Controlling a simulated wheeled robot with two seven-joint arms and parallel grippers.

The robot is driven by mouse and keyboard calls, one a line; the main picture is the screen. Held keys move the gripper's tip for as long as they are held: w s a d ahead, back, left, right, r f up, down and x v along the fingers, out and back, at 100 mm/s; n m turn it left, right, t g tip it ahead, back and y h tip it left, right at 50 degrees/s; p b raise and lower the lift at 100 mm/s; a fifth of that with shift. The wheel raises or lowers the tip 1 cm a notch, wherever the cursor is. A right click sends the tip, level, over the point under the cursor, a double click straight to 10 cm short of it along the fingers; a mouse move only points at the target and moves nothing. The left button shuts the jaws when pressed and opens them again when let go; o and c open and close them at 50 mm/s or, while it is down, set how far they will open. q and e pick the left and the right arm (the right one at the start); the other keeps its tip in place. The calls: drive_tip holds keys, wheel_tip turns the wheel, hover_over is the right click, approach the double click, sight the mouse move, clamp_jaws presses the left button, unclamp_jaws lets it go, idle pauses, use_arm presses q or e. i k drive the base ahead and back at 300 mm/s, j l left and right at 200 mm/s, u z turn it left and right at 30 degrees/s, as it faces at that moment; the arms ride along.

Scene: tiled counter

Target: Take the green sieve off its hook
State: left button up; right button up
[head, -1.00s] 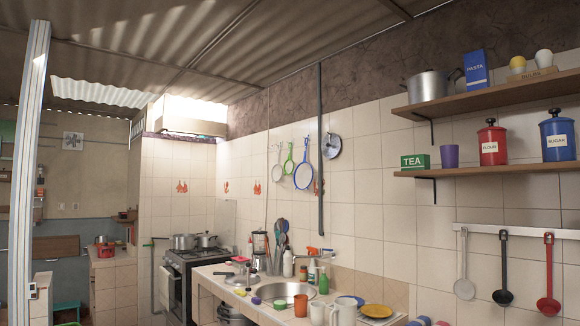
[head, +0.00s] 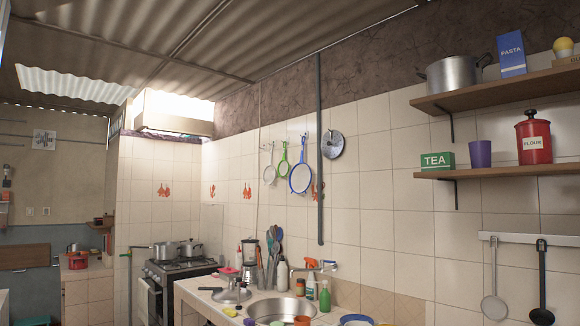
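The green sieve (head: 283,174) hangs on the tiled wall above the counter, between two other sieves. Its handle points up to a hook and its round mesh hangs below. To its left is a white sieve (head: 269,174); to its right is a larger blue sieve (head: 300,178), close beside it. Neither of my grippers shows in the head view.
The counter below the sieves holds a sink (head: 281,309), a blender (head: 250,250), a utensil holder (head: 268,276) and a green bottle (head: 325,297). A dark vertical pipe (head: 319,160) runs down the wall right of the sieves. A stove (head: 180,272) stands left.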

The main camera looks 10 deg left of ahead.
sight(284, 166)
drive_tip(key=i+j+z, duration=0.1)
drive_tip(key=i+j, duration=0.45)
drive_tip(key=i+j+z, duration=0.1)
drive_tip(key=i+j, duration=0.45)
drive_tip(key=i+j+z, duration=0.15)
drive_tip(key=i+j, duration=0.35)
drive_tip(key=j, duration=0.2)
